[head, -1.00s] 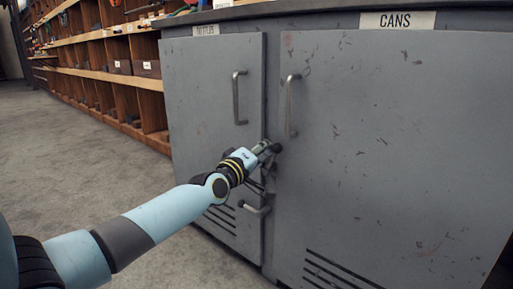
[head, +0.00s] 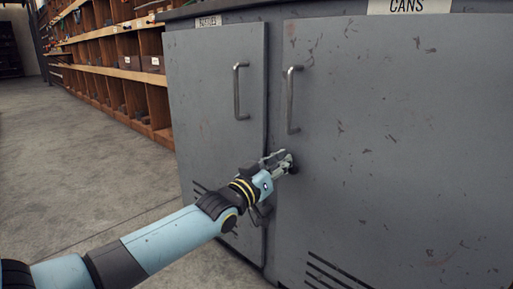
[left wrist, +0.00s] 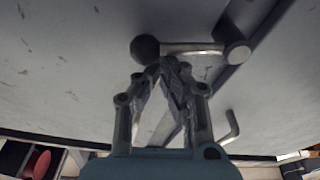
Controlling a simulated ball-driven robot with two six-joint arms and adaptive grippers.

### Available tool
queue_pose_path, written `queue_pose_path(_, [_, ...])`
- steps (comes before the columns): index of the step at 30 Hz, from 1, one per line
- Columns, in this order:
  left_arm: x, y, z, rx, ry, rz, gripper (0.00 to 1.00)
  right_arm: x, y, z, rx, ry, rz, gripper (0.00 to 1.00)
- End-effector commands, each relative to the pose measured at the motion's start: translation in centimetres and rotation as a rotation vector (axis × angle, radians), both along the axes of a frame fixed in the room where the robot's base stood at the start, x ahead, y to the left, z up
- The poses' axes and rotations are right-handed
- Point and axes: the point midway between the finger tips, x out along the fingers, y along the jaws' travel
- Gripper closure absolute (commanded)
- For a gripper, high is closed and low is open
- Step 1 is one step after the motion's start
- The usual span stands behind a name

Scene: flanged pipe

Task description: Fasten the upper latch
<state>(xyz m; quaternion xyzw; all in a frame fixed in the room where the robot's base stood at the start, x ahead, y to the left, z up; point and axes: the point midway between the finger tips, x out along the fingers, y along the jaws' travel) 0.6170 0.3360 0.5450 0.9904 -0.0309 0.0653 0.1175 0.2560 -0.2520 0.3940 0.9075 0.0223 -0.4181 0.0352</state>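The upper latch (left wrist: 195,48) is a metal lever with a black ball knob (left wrist: 145,48) and a round pivot. In the head view the knob (head: 293,168) is over the right door (head: 400,140), partly hidden by my gripper. My left gripper (head: 284,162) is at the latch. In the left wrist view its fingertips (left wrist: 168,64) come together right beside the lever, near the knob; I see no gap between them. Whether they touch the lever is unclear. My right gripper is out of view.
The left door (head: 210,110) has an upright bar handle (head: 238,92); the right door has another (head: 292,100). Both doors look closed. Wooden shelving (head: 120,75) runs along the back left. The floor (head: 70,170) at left is clear.

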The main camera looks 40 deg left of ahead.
Motion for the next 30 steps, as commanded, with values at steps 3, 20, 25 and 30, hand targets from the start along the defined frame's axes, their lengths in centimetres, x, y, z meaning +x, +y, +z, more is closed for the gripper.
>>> queue_pose_path(3, [-0.1,-0.4,-0.9,0.085,-0.001,0.001,1.0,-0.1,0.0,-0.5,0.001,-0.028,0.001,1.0])
queue_pose_path(20, [-0.1,-1.0,-2.0,0.277,-0.018,0.0,1.0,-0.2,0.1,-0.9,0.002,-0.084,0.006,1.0])
queue_pose_path(25, [-0.1,-1.0,-2.0,0.281,-0.018,0.001,1.0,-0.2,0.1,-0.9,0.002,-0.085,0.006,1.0])
queue_pose_path(30, [-0.1,-1.0,-2.0,0.281,-0.018,0.001,1.0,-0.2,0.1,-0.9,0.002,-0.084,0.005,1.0])
